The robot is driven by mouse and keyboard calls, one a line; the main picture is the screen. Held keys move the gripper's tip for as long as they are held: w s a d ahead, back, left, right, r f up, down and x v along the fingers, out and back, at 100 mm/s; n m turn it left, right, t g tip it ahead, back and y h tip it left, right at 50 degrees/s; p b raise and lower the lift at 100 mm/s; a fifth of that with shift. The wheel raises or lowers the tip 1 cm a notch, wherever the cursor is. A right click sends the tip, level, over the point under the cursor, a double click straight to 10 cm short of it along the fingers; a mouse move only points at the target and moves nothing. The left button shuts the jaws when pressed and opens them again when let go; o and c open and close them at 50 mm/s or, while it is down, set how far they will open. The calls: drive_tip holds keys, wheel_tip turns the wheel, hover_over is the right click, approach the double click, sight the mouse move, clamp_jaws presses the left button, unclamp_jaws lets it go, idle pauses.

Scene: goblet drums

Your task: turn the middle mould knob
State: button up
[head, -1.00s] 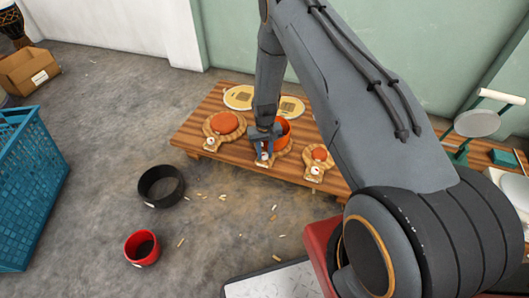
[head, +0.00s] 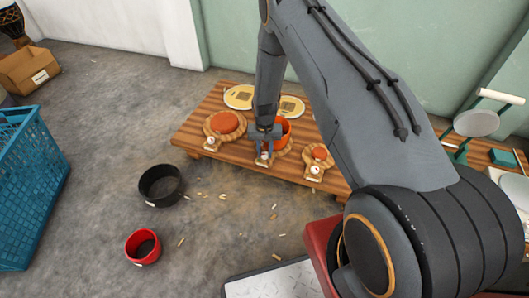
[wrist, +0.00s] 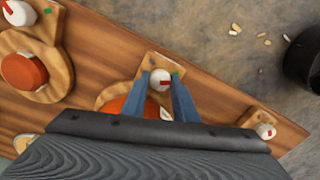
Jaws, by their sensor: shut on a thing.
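The middle mould knob (wrist: 158,76) is white with a red mark, on the wooden tab of the middle mould. A small green mark (wrist: 176,72) lies beside it on the tab; the red mark points to the right, a little below the green one in the wrist view. My gripper (wrist: 166,84) has its blue fingers on both sides of the knob, shut on it. In the head view my gripper (head: 264,155) reaches down at the front of the middle mould (head: 285,146), which holds an orange shell (head: 285,127). My wrist hides part of the mould.
The left mould (head: 225,124) and right mould (head: 318,160) stand on the same low wooden table (head: 190,133), each with a white knob. A blue crate (head: 30,190) stands at left.

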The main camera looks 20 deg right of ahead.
sight(265, 153)
drive_tip(key=o, duration=0.8)
drive_tip(key=shift+r+p, duration=1)
drive_tip(key=shift+r, duration=2.95)
